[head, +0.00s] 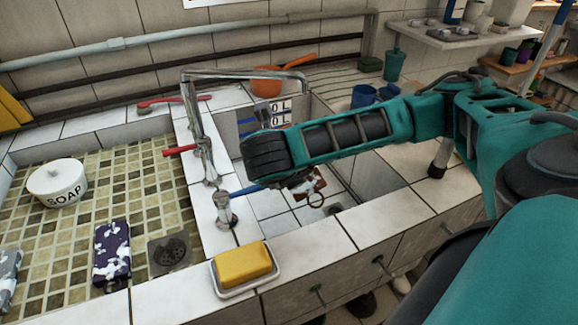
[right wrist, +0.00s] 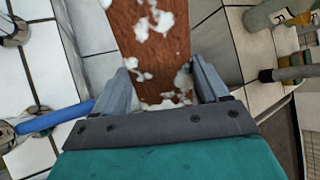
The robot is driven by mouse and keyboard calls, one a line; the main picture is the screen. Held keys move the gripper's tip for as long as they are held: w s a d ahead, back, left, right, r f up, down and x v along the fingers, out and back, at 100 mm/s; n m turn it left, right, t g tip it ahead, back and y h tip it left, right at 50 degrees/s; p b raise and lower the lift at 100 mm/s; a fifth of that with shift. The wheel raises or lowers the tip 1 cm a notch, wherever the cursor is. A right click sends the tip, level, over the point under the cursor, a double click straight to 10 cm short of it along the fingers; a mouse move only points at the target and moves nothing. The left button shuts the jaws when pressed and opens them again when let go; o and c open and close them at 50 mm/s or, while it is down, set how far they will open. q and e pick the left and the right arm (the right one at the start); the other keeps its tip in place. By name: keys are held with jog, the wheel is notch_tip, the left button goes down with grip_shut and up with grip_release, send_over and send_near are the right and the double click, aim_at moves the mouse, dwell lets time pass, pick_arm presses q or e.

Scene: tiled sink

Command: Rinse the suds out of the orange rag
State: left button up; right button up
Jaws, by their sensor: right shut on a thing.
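The orange rag (right wrist: 150,45), rust-brown with white suds on it, is between the fingers of my right gripper (right wrist: 163,62), which is shut on it. In the head view a small part of the rag (head: 309,184) shows below my right arm, over the tiled sink basin (head: 268,203); the arm hides the rest and the gripper fingers. The metal tap (head: 200,125) stands at the basin's left side, with its spout reaching over the back of the basin. It has a red handle (head: 180,150) and a blue handle (head: 245,190). No running water is visible. My left gripper is out of view.
A yellow sponge (head: 243,264) lies in a white dish on the front ledge. A soap pot (head: 57,183), a suds-spotted purple cloth (head: 112,252) and a drain (head: 170,252) are in the mosaic area at left. An orange pan (head: 265,80) stands behind the basin; blue cups (head: 363,96) stand at right.

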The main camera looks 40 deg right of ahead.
pick_arm(q)
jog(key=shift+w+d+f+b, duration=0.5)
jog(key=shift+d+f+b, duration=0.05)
jog(key=shift+b, duration=0.9)
pick_arm(e)
jog(key=w+d+f, duration=0.2)
jog(key=w+d, duration=0.3)
jog(key=d, duration=0.4)
